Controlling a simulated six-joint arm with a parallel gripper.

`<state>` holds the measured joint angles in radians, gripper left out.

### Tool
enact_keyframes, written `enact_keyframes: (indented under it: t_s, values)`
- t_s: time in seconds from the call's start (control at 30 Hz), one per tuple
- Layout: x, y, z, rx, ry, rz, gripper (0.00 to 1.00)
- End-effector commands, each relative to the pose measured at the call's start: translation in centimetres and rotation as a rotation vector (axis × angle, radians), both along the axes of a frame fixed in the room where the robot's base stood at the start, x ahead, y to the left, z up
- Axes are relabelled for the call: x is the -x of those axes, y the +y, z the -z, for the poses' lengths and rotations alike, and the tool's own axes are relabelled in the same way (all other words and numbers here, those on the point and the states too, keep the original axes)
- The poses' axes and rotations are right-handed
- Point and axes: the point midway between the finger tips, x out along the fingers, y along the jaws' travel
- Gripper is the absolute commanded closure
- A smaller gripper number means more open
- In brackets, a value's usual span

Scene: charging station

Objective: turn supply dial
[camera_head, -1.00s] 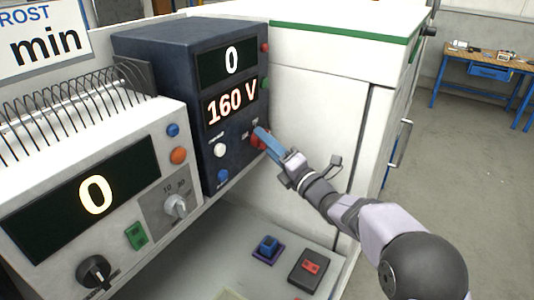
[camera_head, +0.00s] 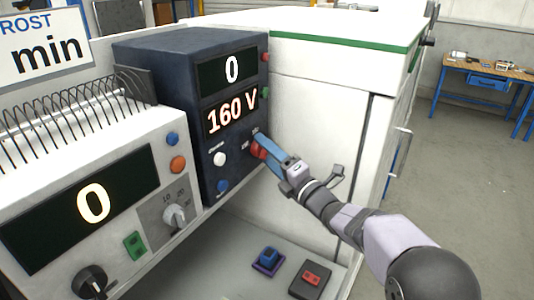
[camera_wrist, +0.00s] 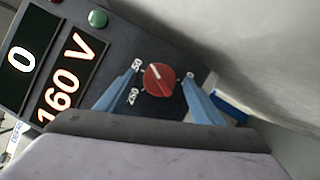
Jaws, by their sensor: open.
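The supply dial (camera_wrist: 158,79) is a round red knob with a white pointer line on the dark blue supply unit (camera_head: 165,55). Printed numbers stand around it in the wrist view. The unit's displays read 0 and 160 V (camera_head: 232,115). My gripper (camera_wrist: 165,100) is open, with one blue finger on each side of the dial in the wrist view; I cannot tell whether they touch it. In the head view the dial (camera_head: 258,150) is partly hidden behind the blue fingers of my gripper (camera_head: 268,147).
A white unit (camera_head: 60,265) with a display reading 0 and a grey knob (camera_head: 175,214) stands at the left. A white cabinet (camera_head: 320,100) is close behind my gripper. Blue (camera_head: 268,257) and red (camera_head: 311,279) switches sit on the lower surface.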

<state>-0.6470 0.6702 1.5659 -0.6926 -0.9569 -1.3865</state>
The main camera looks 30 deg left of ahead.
Motion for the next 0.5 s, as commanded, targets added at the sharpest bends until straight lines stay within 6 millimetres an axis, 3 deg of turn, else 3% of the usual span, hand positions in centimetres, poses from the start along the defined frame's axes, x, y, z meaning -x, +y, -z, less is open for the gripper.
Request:
enact_keyframes:
  t_s: [0.5]
  values:
    - [2.0, -5.4, 1.0, -0.001, 0.0, 0.002, 0.39]
